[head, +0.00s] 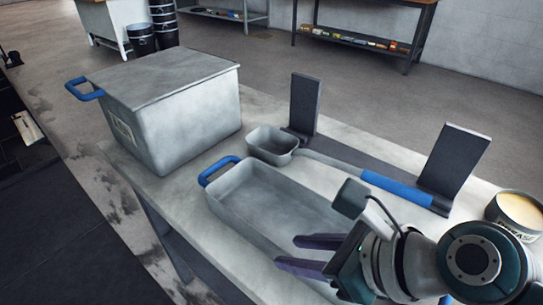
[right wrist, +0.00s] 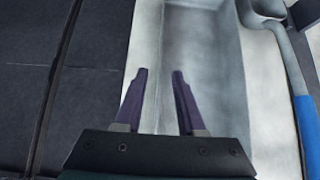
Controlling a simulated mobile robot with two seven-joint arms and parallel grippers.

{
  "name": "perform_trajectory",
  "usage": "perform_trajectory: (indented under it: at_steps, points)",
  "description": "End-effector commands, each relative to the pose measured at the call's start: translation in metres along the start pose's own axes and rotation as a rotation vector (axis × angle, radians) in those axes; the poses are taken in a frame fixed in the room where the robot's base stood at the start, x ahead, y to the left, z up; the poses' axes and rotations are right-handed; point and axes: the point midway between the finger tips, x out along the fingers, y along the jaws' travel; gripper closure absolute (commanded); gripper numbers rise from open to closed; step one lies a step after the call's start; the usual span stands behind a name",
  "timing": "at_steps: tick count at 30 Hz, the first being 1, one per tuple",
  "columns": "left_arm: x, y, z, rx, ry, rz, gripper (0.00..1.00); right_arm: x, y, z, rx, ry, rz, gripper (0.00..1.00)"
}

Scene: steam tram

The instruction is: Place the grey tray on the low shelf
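The grey tray (head: 270,200) is a long, shallow, empty pan with a blue handle at its far left end. It lies on the pale bench top (head: 330,175). My right gripper (head: 288,251) is open at the tray's near long side, towards its right end. In the right wrist view its two fingers are apart, with the near wall of the tray (right wrist: 205,65) running between them; I cannot tell if they touch it. My arm hides the tray's right end. Low shelves show under a grey table (head: 212,14) and a wooden-topped table (head: 355,40) at the back. My left gripper is not in view.
A large lidded grey box (head: 190,115) stands left of the tray. Behind the tray, a scoop (head: 272,146) with a blue handle lies by two dark upright plates (head: 304,104). A round tin (head: 517,213) stands at the right. The floor (head: 270,60) behind the bench is open.

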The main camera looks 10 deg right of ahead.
Motion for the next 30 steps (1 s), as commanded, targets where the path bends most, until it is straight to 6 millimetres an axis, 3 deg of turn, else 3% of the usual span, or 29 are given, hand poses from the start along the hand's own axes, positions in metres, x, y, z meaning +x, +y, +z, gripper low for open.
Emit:
perform_trajectory:
  at_steps: [6, 15, 25, 30]
  points:
    - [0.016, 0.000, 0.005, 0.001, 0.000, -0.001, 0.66, 0.034, 0.001, 0.003, -0.002, -0.001, 0.000, 0.61]
    - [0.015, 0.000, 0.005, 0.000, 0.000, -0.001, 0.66, 0.037, 0.001, 0.004, -0.002, 0.001, 0.000, 0.62]
    - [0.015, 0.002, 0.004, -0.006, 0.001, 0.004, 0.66, 0.037, 0.001, 0.004, -0.002, 0.001, 0.000, 0.99]
    - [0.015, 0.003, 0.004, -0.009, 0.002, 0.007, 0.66, 0.037, 0.001, 0.004, -0.002, 0.001, 0.000, 1.00]
